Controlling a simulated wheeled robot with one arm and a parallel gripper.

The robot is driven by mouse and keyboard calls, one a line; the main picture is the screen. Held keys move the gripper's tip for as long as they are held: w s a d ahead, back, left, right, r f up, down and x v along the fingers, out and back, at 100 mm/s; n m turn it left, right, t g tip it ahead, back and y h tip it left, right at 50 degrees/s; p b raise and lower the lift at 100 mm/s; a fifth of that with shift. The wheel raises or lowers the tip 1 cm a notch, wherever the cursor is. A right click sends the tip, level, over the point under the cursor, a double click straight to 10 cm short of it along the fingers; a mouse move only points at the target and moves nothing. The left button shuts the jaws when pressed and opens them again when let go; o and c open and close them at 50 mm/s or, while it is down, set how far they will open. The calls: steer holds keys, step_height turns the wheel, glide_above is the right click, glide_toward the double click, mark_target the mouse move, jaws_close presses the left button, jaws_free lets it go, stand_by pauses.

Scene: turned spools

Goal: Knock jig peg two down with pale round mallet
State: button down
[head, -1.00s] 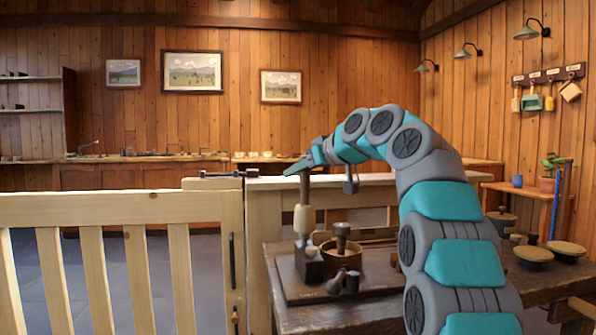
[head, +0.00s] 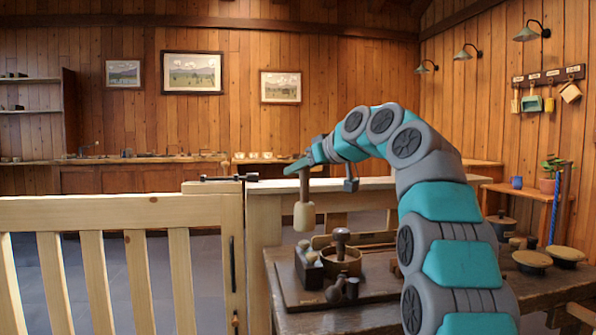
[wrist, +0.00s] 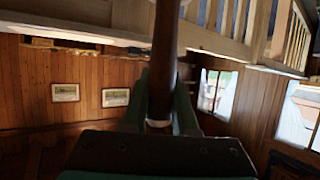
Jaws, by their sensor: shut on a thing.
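The mallet has a pale round head (head: 304,216) and a dark handle (head: 304,184). My gripper (head: 299,166) is shut on the handle near its upper end, and the head hangs down. In the wrist view the dark handle (wrist: 165,50) stands between the fingers of my gripper (wrist: 160,112). The jig is a dark block (head: 308,276) on the bench, below the mallet head. Small pale pegs (head: 311,256) show on its top. A visible gap lies between the head and the jig. The pegs are too small to tell which is peg two or how far each stands up.
Right of the jig stands a round wooden pot (head: 342,265) with a dark knobbed tool (head: 341,238) in it. A dark turned piece (head: 343,289) lies in front. A pale wooden rail and gate (head: 120,210) stand left of the bench (head: 400,318). Lidded pots (head: 532,259) stand at right.

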steer(key=shift+r, duration=0.1)
step_height(320, 180, up, 6)
steer(key=p, duration=0.5)
steer(key=shift+p, duration=0.3)
